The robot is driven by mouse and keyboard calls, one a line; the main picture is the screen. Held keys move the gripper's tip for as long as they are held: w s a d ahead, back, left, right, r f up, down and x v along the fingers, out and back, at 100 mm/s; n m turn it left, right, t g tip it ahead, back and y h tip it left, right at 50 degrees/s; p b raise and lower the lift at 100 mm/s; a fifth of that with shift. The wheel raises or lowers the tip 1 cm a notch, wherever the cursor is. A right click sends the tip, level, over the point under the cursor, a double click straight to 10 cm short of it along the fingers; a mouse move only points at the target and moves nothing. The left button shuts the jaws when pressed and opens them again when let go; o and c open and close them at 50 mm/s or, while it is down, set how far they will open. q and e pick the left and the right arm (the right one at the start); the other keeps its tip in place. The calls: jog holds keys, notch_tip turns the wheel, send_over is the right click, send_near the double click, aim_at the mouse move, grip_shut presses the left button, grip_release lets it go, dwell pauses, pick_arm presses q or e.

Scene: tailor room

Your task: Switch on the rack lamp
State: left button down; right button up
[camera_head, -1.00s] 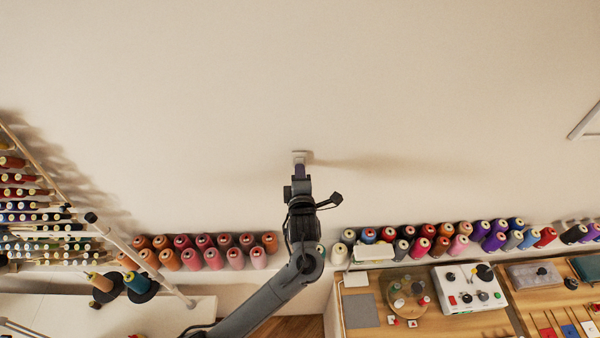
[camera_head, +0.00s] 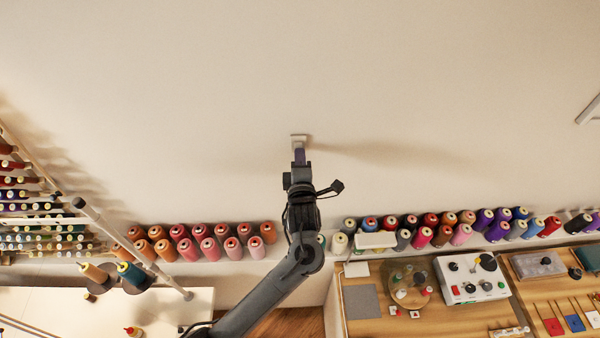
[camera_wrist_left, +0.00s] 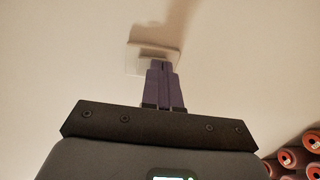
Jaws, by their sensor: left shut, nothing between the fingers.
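A small white wall switch plate (camera_head: 299,139) sits on the bare cream wall in the head view. It also shows in the left wrist view (camera_wrist_left: 134,60), partly hidden behind my fingers. My left gripper (camera_head: 299,150) is shut and empty, its purple fingertips at the plate. In the left wrist view the closed fingers (camera_wrist_left: 159,66) overlap the plate's rocker; I cannot tell whether they press it. My right gripper is not in view. The lamp itself cannot be made out.
A shelf of red and pink thread cones (camera_head: 209,243) runs below the switch on the left, and mixed cones (camera_head: 440,230) on the right. A thread rack (camera_head: 45,225) stands at the far left. A workbench with a control box (camera_head: 471,279) is at lower right. The wall around the switch is clear.

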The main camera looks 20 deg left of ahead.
pick_arm(q)
jog(key=b+v, duration=0.3)
jog(key=v, duration=0.7)
jog(key=shift+s, duration=0.35)
jog(key=shift+f, duration=0.1)
jog(key=s+a+f+m+g+h+p, duration=0.1)
jog(key=s+a+f+m+g, duration=0.1)
jog(key=s+a+f, duration=0.35)
jog(key=s+a+f+m+g+h+p, duration=0.1)
jog(key=s+a+f+m+g+p, duration=0.15)
jog(key=s+f, duration=0.55)
jog(key=s+d+f+m+g+h, duration=0.1)
jog(key=s+m+g+h, duration=0.4)
jog(key=s+m, duration=1.1)
jog(key=f+m+g, duration=0.1)
jog(key=m+g, duration=0.2)
jog(key=m, duration=0.1)
jog(key=shift+d, duration=0.3)
jog(key=shift+s, duration=0.15)
